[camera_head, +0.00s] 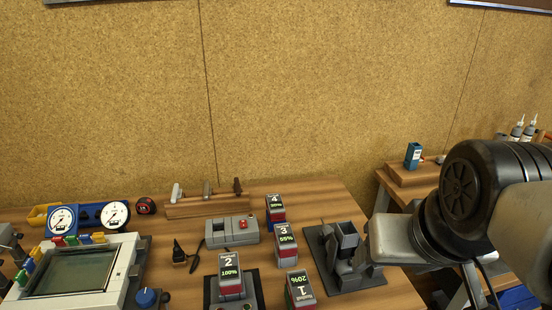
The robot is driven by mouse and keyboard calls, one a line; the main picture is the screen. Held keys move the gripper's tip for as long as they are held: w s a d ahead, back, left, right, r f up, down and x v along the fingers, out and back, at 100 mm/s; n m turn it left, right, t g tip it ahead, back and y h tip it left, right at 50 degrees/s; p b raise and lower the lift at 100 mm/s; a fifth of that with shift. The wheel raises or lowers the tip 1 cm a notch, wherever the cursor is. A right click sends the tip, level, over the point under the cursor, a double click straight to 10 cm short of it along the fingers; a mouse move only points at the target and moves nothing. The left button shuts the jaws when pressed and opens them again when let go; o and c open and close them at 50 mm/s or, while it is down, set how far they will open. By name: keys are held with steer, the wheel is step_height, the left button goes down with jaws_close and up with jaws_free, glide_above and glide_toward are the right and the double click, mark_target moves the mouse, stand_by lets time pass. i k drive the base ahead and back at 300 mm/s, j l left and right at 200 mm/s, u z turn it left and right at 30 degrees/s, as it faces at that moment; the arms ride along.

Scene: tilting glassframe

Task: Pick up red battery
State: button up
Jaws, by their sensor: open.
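Several numbered batteries with dark grey tops and percentage labels stand on the wooden bench. Battery 1 (300,289), marked 20%, has red on its sides. Battery 2 (230,275), marked 100%, sits on a dark base and shows a red lower edge. Battery 3 (285,241), marked 55%, and battery 4 (276,208) stand behind in a row. I cannot tell for sure which one is the red battery. My gripper (362,264) is open, right of battery 3 and apart from the batteries. Its fingers are small and partly merge with a dark stand behind them.
The dark stand (318,246) is beside my gripper. A grey device with a red button (232,231) lies left of battery 3. A large display unit (75,272) and round gauges (115,214) fill the left. A wooden tool rack (208,207) stands behind, near the cork wall (300,90).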

mark_target(229, 275)
steer(key=j+u, duration=0.35)
steer(key=i+j+u, duration=0.1)
steer(key=j+u, duration=0.25)
steer(key=i+j+u, duration=0.1)
steer(key=u, duration=0.25)
steer(key=j, duration=0.1)
